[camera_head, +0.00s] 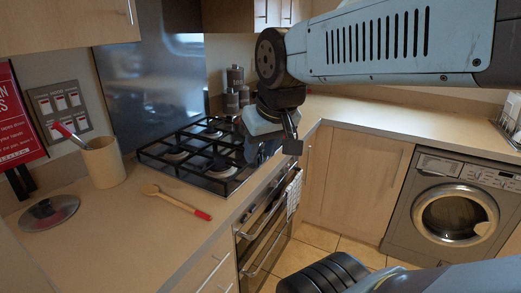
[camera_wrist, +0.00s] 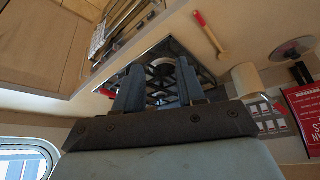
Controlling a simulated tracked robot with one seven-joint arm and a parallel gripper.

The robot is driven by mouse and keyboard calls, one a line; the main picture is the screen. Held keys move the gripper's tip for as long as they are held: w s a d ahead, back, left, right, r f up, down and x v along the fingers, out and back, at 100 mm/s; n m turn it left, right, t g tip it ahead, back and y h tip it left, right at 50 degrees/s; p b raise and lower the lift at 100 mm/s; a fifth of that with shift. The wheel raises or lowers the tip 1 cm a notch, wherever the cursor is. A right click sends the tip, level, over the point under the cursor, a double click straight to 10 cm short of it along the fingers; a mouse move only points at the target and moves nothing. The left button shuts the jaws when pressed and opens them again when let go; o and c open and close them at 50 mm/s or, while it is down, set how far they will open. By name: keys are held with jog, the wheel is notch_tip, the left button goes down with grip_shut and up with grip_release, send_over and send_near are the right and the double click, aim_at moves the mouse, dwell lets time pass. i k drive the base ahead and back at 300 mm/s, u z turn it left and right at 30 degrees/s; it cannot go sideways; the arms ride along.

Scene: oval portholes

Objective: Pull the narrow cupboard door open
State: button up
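The narrow cupboard door (camera_head: 306,170) is a pale wood strip between the oven and the wide corner cupboard in the head view. It looks closed, and is partly hidden behind my gripper. In the wrist view a narrow wood panel (camera_wrist: 76,58), likely the same door, stands beside the oven at upper left. My gripper (camera_head: 292,146) hangs above the counter edge by the hob, apart from the door. In the wrist view its two fingers (camera_wrist: 160,78) are spread with the hob showing between them, and nothing is held.
The gas hob (camera_head: 200,155) lies left of my gripper, above the oven (camera_head: 265,230) with its bar handles and towel. A wide cupboard door (camera_head: 355,180) and washing machine (camera_head: 455,212) stand right. A wooden spoon (camera_head: 175,200) and utensil pot (camera_head: 103,162) occupy the left counter.

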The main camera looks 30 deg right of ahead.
aim_at(305, 162)
jog(key=z, duration=0.5)
jog(key=k, duration=1.25)
jog(key=z, duration=0.95)
jog(key=i, duration=1.55)
jog(key=u, duration=0.65)
jog(key=i, duration=0.7)
jog(key=u, duration=0.55)
jog(key=k, duration=0.75)
jog(key=u, duration=0.05)
